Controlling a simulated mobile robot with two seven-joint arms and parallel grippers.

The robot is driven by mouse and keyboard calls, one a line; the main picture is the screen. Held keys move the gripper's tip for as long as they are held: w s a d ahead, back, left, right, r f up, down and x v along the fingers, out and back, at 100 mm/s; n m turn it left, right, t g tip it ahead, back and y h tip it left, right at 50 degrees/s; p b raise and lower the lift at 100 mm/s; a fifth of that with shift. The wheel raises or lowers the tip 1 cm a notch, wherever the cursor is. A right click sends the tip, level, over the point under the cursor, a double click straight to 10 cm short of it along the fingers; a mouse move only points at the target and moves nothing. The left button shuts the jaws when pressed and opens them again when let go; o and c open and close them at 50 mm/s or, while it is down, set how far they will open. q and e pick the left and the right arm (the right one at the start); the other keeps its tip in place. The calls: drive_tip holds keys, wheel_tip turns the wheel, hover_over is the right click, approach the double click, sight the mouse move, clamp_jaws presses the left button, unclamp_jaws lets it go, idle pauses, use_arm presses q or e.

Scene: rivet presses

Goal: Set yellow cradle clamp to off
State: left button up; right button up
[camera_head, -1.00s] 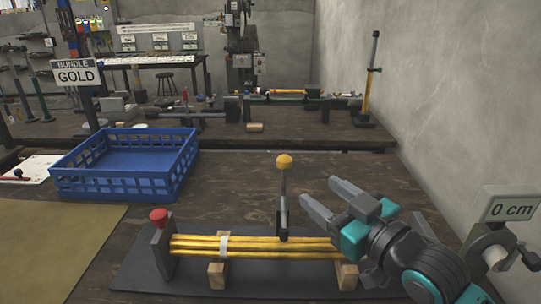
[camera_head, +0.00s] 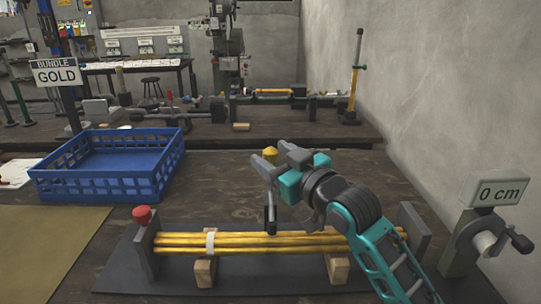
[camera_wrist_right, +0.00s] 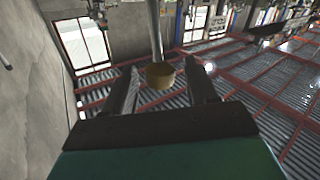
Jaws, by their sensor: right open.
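The yellow cradle clamp shows as a yellow knob (camera_head: 270,154) on a dark upright lever (camera_head: 270,215) behind a bundle of gold rods (camera_head: 270,243). The rods lie in a dark cradle (camera_head: 148,255) with wooden blocks beneath and a white band around them. My right gripper (camera_head: 262,163) is open at the knob's height, with its fingers at the lever's top. In the right wrist view the yellow knob (camera_wrist_right: 160,75) sits between the two open fingers (camera_wrist_right: 163,88), with a gap on each side. Part of the lever is hidden by the gripper. My left gripper is out of view.
A red knob (camera_head: 141,215) tops the cradle's left end. A blue crate (camera_head: 110,190) stands at the left, by the gold bundle sign (camera_head: 56,73). A "0 cm" display and crank (camera_head: 490,225) stand at the right near the wall.

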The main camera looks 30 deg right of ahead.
drive_tip(key=shift+w+a, duration=0.15)
drive_tip(key=shift+w, duration=0.55)
clamp_jaws()
